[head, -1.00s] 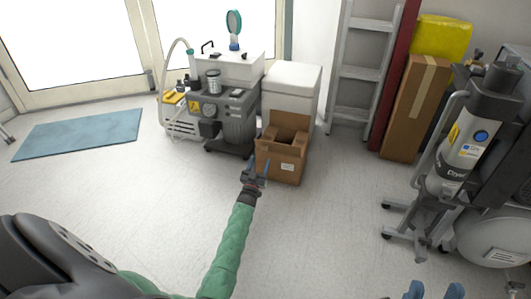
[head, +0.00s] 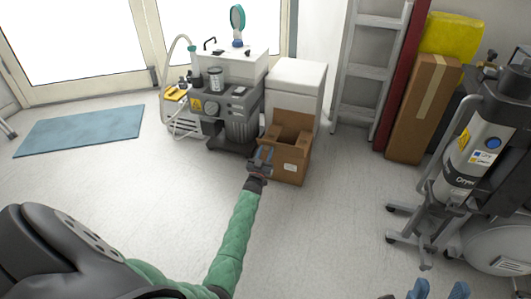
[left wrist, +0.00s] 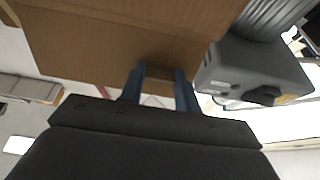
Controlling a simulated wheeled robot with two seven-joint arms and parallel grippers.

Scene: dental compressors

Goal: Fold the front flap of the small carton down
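The small carton (head: 297,167) is an open-topped brown box with a white label, standing on the floor in the head view. Its top opening shows dark, with raised cardboard around it; I cannot tell clearly how the front flap stands. My left gripper (head: 262,154) is at the carton's front left side, near its upper edge, with its fingers apart. In the left wrist view, a broad brown cardboard face of the carton (left wrist: 110,40) lies just beyond the open blue fingers (left wrist: 160,88); contact is unclear. My right gripper (head: 437,291) is at the bottom edge, fingers apart, empty.
A white cabinet (head: 296,88) stands right behind the carton, and a grey compressor unit (head: 225,110) stands to its left. A tall carton (head: 422,110) and a wheeled dryer (head: 470,150) are at the right. The floor in front is clear.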

